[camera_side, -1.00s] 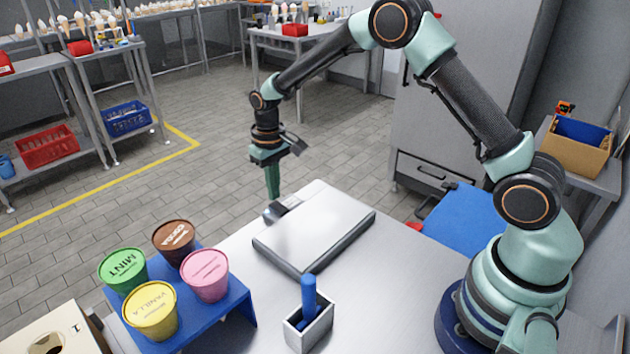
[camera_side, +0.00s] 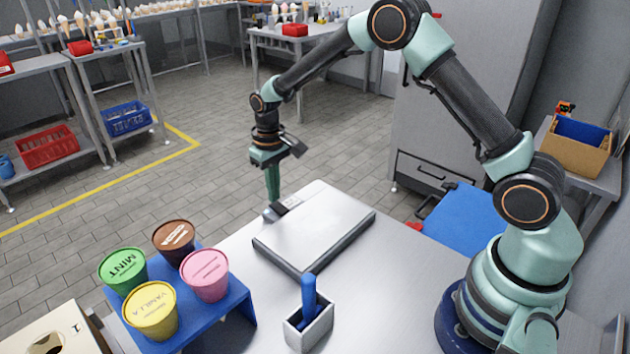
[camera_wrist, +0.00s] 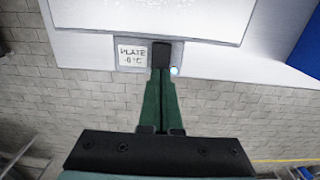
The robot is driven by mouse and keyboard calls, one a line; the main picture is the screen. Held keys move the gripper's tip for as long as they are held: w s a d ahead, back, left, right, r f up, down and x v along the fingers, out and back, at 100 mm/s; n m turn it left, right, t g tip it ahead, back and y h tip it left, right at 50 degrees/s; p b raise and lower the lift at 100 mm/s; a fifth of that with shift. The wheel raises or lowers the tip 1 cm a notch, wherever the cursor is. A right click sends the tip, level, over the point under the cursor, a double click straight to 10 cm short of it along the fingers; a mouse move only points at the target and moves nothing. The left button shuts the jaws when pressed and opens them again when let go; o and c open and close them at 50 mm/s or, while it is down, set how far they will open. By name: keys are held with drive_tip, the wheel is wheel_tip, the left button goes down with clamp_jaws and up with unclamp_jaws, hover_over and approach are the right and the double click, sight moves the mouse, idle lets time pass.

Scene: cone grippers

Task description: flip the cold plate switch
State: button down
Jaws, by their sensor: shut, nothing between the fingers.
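The cold plate (camera_side: 315,228) is a flat silver slab on the table, also at the top of the wrist view (camera_wrist: 150,20). Its switch housing (camera_side: 288,206) juts from the far left edge. In the wrist view the housing carries a label (camera_wrist: 133,54) reading PLATE and a temperature, and the black switch (camera_wrist: 162,53). My gripper (camera_side: 273,198) points down with green fingers shut and empty. Its fingertips (camera_wrist: 161,73) are at the switch's lower edge in the wrist view; I cannot tell whether they touch.
A blue stand (camera_side: 235,305) with several ice cream tubs is at the front left. A metal holder (camera_side: 310,330) with a blue-handled tool (camera_side: 309,292) stands in front of the plate. The table is clear right of the plate. Beyond the housing is open floor.

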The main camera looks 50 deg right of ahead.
sight(276, 204)
drive_tip(key=shift+f, duration=0.75)
idle(0.3)
drive_tip(key=shift+r, duration=3.5)
drive_tip(key=s+d+r+t, duration=0.2)
drive_tip(key=s+r+t, duration=0.1)
drive_tip(key=s+r, duration=0.8)
drive_tip(key=s+r+t, duration=0.2)
drive_tip(key=s+r, duration=0.2)
drive_tip(key=s, duration=0.6)
drive_tip(key=shift+d+t, duration=0.3)
drive_tip(key=shift+d, duration=0.1)
